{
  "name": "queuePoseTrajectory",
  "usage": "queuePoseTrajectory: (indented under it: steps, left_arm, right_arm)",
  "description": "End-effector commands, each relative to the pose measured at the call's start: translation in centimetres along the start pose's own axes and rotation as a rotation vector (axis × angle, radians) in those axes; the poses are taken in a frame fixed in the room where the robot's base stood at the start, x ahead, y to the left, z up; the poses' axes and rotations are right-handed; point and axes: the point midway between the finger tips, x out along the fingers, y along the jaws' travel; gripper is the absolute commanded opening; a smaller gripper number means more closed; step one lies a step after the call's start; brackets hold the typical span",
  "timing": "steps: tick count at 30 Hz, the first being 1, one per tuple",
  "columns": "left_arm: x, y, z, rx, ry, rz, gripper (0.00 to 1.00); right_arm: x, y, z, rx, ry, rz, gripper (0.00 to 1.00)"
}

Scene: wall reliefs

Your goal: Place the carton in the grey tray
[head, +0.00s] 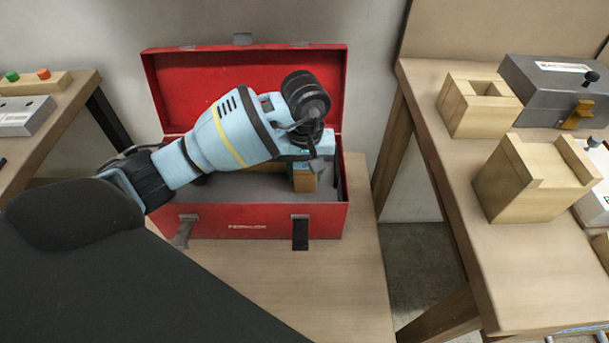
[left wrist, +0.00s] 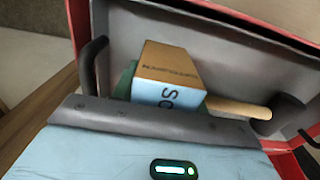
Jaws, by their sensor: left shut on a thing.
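The carton (head: 304,182) is a small brown box with a light blue face. In the head view it shows just below my left gripper (head: 306,166), over the grey inside of an open red toolbox. My left gripper is shut on the carton, but its fingers are mostly hidden in the head view. In the left wrist view the carton (left wrist: 170,62) shows its brown top and its lettered blue end. I cannot tell whether its underside touches the toolbox floor. I cannot make out a separate grey tray with certainty. My right gripper is not in view.
The red toolbox (head: 250,222) stands on a wooden table, lid up at the back. A wooden stick (left wrist: 238,108) and a green thing (left wrist: 124,80) lie near the carton. The right table holds wooden blocks (head: 530,180) and a dark grey box (head: 545,85); its front left is clear.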

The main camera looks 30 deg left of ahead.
Motion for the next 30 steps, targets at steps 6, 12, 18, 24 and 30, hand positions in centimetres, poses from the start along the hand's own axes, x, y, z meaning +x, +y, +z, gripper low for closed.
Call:
queuePoseTrajectory:
  steps: [6,12,18,24,30]
  left_arm:
    - [2.4,0.0,0.0,-0.001,-0.001,0.001,0.15]
    - [2.3,0.0,0.0,0.0,0.001,0.001,0.15]
    - [2.7,0.0,0.0,0.0,-0.001,-0.001,0.5]
    - [2.6,0.0,0.0,0.0,-0.001,0.0,0.65]
    - [2.6,0.0,0.0,0.0,-0.001,0.0,0.65]
  right_arm:
    - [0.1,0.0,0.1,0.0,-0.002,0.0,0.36]
    - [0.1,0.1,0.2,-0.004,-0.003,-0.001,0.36]
    - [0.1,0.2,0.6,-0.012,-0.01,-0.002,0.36]
    - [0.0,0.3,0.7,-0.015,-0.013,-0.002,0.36]
    - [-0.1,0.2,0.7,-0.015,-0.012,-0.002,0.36]
